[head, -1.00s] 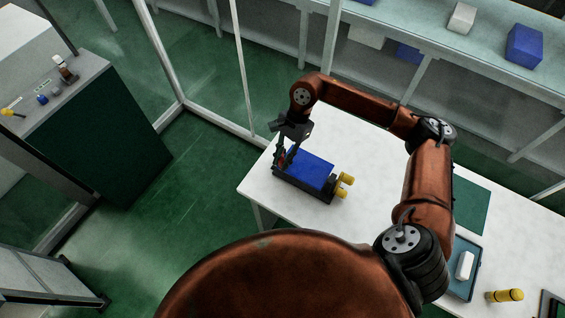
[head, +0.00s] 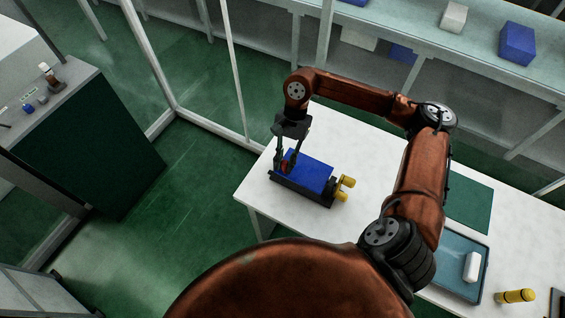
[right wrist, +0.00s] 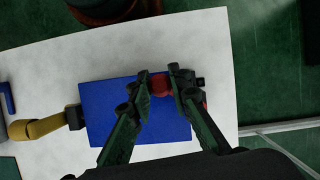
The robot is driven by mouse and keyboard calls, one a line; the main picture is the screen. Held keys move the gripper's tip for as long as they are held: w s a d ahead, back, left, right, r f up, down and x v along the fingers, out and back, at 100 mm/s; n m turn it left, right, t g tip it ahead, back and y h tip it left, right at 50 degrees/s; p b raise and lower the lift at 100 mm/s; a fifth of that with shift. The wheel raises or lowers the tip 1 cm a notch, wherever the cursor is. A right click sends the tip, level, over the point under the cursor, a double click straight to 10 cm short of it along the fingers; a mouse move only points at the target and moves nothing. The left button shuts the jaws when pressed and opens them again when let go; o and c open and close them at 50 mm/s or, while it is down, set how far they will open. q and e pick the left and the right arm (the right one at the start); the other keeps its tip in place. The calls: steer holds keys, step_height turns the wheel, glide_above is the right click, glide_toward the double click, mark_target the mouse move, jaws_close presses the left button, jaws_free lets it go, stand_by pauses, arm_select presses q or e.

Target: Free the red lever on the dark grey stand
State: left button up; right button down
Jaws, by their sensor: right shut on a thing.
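The red lever (head: 285,167) is at the stand's left end, partly hidden by my fingers. My right gripper (head: 287,169) points down there, its fingers on both sides of the lever. In the right wrist view, the fingertips (right wrist: 160,86) are shut on the red rounded lever end (right wrist: 160,84); more red shows beside the right finger. My left gripper is not in view.
The white table (head: 345,140) has free room behind the stand. A green mat (head: 468,200), a blue tray (head: 450,268) with a white piece, and a yellow cylinder (head: 515,296) are to the right. A glass partition stands behind the table.

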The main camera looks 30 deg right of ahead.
steer(key=c, duration=1.9)
jaws_free()
steer(key=shift+d, duration=0.1)
steer(key=shift+c, duration=0.2)
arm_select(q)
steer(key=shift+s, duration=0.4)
arm_select(e)
steer(key=shift+o, duration=0.9)
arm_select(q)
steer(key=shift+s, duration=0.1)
arm_select(e)
steer(key=v, duration=1.2)
